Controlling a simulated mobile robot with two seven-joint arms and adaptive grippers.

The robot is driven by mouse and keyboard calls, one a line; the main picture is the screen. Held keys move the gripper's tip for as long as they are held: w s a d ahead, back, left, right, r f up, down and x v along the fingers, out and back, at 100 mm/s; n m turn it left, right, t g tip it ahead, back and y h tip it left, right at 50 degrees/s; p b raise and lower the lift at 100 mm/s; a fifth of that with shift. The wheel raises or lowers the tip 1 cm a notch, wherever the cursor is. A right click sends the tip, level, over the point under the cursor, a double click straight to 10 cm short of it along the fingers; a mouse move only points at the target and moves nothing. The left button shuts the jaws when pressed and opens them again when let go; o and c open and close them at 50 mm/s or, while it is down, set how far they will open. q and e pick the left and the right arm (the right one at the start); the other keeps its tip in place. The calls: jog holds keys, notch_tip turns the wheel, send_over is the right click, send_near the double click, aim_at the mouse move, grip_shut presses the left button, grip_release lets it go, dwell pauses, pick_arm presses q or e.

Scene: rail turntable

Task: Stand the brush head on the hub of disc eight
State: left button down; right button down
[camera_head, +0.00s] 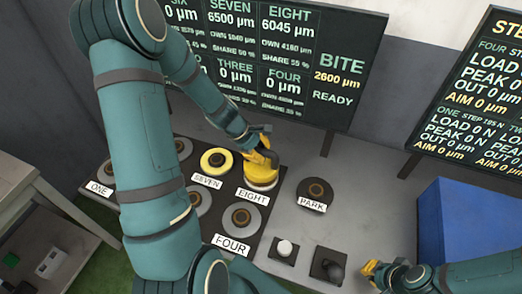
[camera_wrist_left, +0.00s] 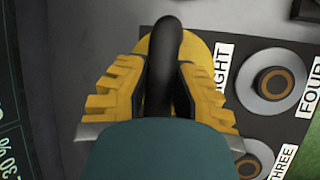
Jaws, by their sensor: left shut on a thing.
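The brush head (camera_head: 262,174) is a yellow round body with a black handle (camera_wrist_left: 163,60). It is over disc eight, behind the EIGHT label (camera_head: 253,197); the hub beneath is hidden. I cannot tell whether the brush head rests on it or hangs just above. A pale rim shows under the yellow body. My left gripper (camera_head: 262,147) is shut on the black handle. In the left wrist view its yellow fingers (camera_wrist_left: 160,95) flank the handle. My right gripper (camera_head: 371,268) is at the lower right, away from the discs; its finger gap is unclear.
Disc seven (camera_head: 214,161) has a yellow ring. Disc four (camera_head: 242,217) and the dark PARK hub (camera_head: 315,189) stand nearby. A white knob (camera_head: 285,247) and a black knob (camera_head: 333,270) are in front. A blue box (camera_head: 470,235) is at right. Display boards (camera_head: 285,65) stand behind.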

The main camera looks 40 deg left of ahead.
pick_arm(q)
jog(key=c, duration=0.9)
grip_release()
jog(key=shift+r, duration=0.15)
pick_arm(e)
jog(key=shift+r, duration=0.15)
notch_tip(320, 180, up, 2)
jog(key=shift+r+p, duration=0.1)
jog(key=shift+p, duration=1.05)
pick_arm(q)
jog(key=v, duration=1.2)
jog(key=shift+s, duration=0.1)
pick_arm(e)
jog(key=shift+s, duration=0.1)
